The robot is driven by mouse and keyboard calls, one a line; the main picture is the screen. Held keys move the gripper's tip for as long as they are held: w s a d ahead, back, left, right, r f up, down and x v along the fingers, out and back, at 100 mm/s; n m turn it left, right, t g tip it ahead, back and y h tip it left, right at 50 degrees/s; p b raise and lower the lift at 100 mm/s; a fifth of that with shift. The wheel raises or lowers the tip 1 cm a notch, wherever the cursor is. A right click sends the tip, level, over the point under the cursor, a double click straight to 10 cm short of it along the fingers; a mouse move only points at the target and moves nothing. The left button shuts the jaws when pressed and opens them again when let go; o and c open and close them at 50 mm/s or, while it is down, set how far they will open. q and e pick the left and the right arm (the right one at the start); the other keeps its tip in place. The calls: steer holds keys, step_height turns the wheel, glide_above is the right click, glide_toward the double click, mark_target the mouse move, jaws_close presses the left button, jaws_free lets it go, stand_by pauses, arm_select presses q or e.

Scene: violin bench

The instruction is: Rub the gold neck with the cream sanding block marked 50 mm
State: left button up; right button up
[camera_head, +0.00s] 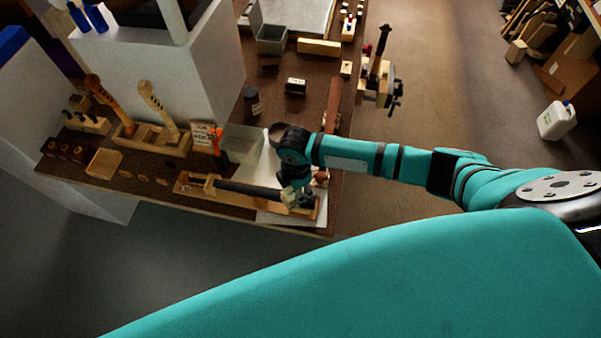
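A wooden cradle (232,200) lies along the front edge of the bench, with a long piece with a dark upper face (248,189) in it. It looks like a neck, but its gold colour cannot be made out. My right gripper (297,199) points down at the right end of this piece. A small cream block (288,197) is at its fingertips and seems gripped, on or just above the dark piece. I cannot tell whether they touch, and no marking is readable. Two more necks, orange-brown (107,101) and pale yellow (157,106), stand in a wooden rack. My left gripper is out of view.
A grey bin (241,143), a small sign (206,136) and an orange-handled tool (215,143) stand behind the cradle. A dark jar (251,100) is further back. A wooden tray (104,163) and several small pieces lie to the left. A white sheet (265,217) lies under the cradle's right part.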

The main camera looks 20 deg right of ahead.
steer(key=shift+w+r+p, duration=0.1)
steer(key=shift+r+p, duration=0.25)
steer(key=shift+r, duration=0.5)
steer(key=shift+w+a+r+p, duration=0.1)
steer(key=shift+a+r+p, duration=0.05)
steer(key=shift+r+p, duration=0.4)
steer(key=shift+w+a+r+p, duration=0.1)
steer(key=shift+a+r+p, duration=0.05)
steer(key=shift+r+p, duration=0.35)
steer(key=shift+s+d+r+p, duration=0.1)
steer(key=shift+r+p, duration=0.55)
steer(key=shift+p, duration=0.05)
steer(key=shift+r+p, duration=0.6)
steer(key=shift+r, duration=0.25)
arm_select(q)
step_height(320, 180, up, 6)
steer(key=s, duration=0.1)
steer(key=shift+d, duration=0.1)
